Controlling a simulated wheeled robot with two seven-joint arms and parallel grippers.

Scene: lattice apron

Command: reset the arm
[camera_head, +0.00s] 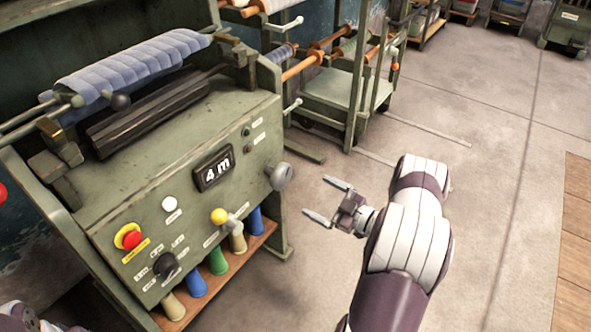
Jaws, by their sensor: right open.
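My right gripper (322,199) is open and empty, with its two fingers apart and pointing left. It is held in the air right of the green machine (140,190), apart from the grey knob (281,176) on the machine's side. My right arm (407,240) comes up from the bottom of the view, bent at the elbow. My left gripper does not show; only a small piece of what may be my left arm is at the bottom left corner.
The machine carries a blue fabric roll (130,67), a "4 m" display (213,168), a yellow-topped lever (219,216) and a red button (131,239). Several coloured cones (218,261) stand on a wooden shelf below. A green rack (345,90) stands behind. The floor (500,170) at right is clear.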

